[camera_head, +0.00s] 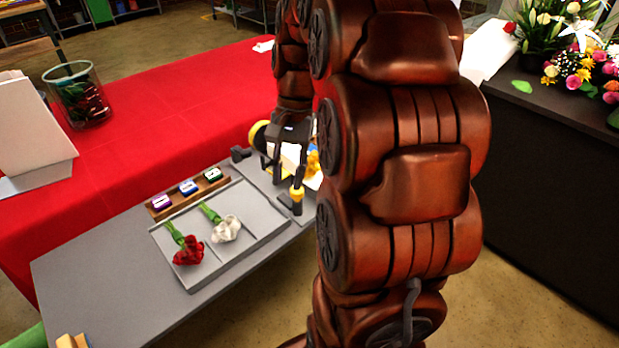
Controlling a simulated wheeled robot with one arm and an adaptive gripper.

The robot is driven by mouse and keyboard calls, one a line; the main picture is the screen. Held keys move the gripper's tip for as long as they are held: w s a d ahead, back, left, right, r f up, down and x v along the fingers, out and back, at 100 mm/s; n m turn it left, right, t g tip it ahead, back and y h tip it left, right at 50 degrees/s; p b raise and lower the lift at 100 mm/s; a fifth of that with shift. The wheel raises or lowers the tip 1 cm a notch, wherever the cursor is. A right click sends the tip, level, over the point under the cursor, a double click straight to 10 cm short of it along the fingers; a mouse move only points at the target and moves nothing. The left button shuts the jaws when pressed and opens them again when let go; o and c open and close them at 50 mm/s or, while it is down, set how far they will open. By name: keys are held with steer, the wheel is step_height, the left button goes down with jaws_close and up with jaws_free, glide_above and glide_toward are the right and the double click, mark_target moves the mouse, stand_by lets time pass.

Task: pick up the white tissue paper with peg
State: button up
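A white sheet-like item (289,153), which may be the tissue paper, shows in part behind my gripper at the far end of the grey table. My gripper and arm hide much of it, and I cannot make out a peg. My gripper (285,175) points down over that end of the table. Its two dark fingers stand apart, with no thing clearly held between them. I cannot tell whether the fingers touch the white item.
A grey tray (255,227) holds a red flower (188,251) and a white flower (226,230). Behind it is a wooden holder (172,203) with small coloured blocks. A black-and-yellow tool (297,195) stands by the gripper. The grey table's (110,270) left part is mostly clear.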

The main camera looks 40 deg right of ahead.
steer(key=d+f+m+t+y+b, duration=0.15)
steer(key=d+m, duration=0.45)
steer(key=d, duration=1)
steer(key=shift+m, duration=0.3)
steer(key=shift+w+d+p+x, duration=0.15)
steer(key=shift+p+x, duration=0.1)
steer(key=shift+x, duration=1.15)
steer(key=shift+w+d+p+x, duration=0.1)
steer(key=shift+w+p+x, duration=0.15)
steer(key=shift+x, duration=1.15)
steer(key=shift+w+p+x, duration=0.1)
steer(key=shift+p+x, duration=0.15)
steer(key=shift+x, duration=1.15)
steer(key=shift+f, duration=0.1)
jaws_close()
